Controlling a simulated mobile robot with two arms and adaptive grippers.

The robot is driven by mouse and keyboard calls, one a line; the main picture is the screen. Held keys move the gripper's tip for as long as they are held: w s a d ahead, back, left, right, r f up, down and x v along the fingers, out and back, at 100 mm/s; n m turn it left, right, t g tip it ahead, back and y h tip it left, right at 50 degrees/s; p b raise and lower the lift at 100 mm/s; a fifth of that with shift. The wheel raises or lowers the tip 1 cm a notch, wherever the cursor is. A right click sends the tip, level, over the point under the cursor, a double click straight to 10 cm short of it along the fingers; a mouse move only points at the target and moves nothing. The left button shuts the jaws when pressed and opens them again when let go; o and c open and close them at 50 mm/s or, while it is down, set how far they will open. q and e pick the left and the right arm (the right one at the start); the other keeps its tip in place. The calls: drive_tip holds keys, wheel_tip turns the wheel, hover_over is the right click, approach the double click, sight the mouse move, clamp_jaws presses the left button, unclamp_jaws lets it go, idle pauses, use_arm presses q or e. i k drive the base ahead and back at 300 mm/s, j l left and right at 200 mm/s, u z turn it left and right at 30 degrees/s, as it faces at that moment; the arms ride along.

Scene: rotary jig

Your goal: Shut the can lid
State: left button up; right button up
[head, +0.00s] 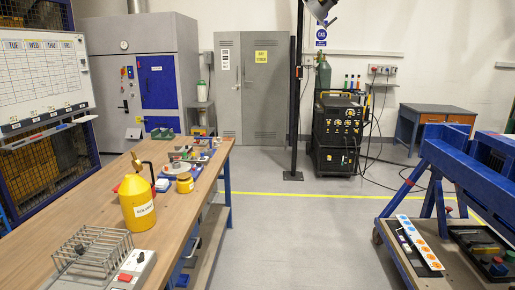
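A yellow can (137,208) with a white label stands upright on the wooden workbench (95,215), near its middle. A small red part shows at the can's left shoulder. Neither of my grippers is in view.
A wire rack (92,248) and a grey box with a red button (133,268) are at the bench's near end. A small yellow tin (185,183) and several small tools lie behind the can. The floor (290,235) right of the bench is clear; a blue-framed cart (440,200) stands far right.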

sight(137, 165)
drive_tip(key=i+l, duration=0.1)
drive_tip(key=i, duration=1)
drive_tip(key=j, duration=0.2)
